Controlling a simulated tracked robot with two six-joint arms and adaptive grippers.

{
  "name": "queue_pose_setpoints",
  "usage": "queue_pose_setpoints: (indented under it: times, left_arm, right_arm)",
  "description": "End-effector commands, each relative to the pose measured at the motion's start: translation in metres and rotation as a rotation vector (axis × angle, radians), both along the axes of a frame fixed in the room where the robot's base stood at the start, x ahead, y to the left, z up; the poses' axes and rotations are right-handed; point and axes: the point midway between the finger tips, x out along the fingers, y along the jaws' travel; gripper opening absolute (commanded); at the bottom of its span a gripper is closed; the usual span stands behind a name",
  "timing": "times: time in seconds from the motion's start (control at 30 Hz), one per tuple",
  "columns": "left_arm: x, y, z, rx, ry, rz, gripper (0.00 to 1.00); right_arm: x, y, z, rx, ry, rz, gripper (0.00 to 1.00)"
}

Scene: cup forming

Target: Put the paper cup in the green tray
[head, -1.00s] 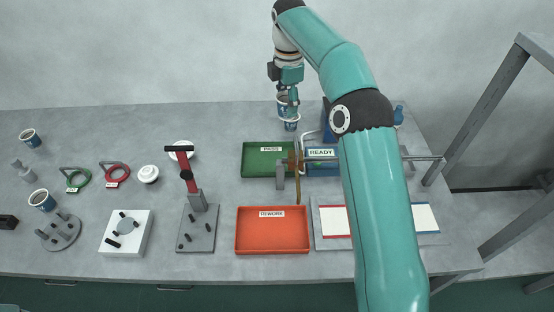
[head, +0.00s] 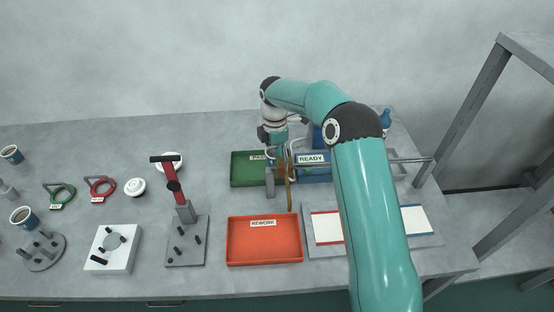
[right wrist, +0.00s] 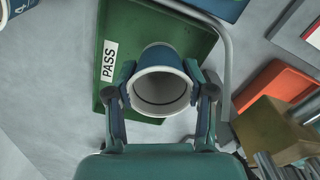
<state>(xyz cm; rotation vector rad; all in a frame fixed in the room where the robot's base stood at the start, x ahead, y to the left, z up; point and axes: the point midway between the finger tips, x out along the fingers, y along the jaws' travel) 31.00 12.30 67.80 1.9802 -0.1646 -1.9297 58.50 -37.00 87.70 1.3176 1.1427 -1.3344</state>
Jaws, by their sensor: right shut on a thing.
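The paper cup (right wrist: 160,62), blue outside with a white rim, is between the two fingers of my right gripper (right wrist: 162,95) in the right wrist view. The gripper is shut on it, and the open mouth faces the camera. Behind the cup is the green tray (right wrist: 112,25) with its PASS label. In the head view the green tray (head: 241,171) is at the middle back. My right gripper (head: 277,152) is at its right part, partly hiding it and the cup. I cannot tell whether the cup touches the tray floor. My left gripper is not in view.
A bent metal tube (right wrist: 224,60) runs close beside the tray, near the blue READY tray (head: 312,174). The orange REWORK tray (head: 263,240) is in front. Other cups (head: 22,216), a red-handled press (head: 175,185) and fixtures stand to the left.

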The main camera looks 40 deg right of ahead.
Motion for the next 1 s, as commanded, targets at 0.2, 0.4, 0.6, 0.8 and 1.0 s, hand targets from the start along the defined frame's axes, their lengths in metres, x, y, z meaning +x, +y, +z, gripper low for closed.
queue_pose_setpoints:
  times: [0.2,0.4,0.6,0.8,1.0]
  left_arm:
    - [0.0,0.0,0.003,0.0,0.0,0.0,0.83]
    - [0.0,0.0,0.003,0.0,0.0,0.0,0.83]
    - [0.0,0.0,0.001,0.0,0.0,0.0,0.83]
    - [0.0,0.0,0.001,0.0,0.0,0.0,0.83]
    - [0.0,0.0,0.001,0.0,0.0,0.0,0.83]
  right_arm:
    - [0.0,-0.001,-0.024,0.0,0.001,-0.002,0.35]
    - [0.0,-0.001,-0.025,0.0,0.0,-0.002,0.35]
    - [0.0,-0.001,-0.028,0.0,-0.001,-0.002,0.57]
    - [0.0,-0.001,-0.027,0.0,0.0,-0.002,0.78]
    - [0.0,-0.001,-0.027,0.0,0.0,-0.002,0.78]
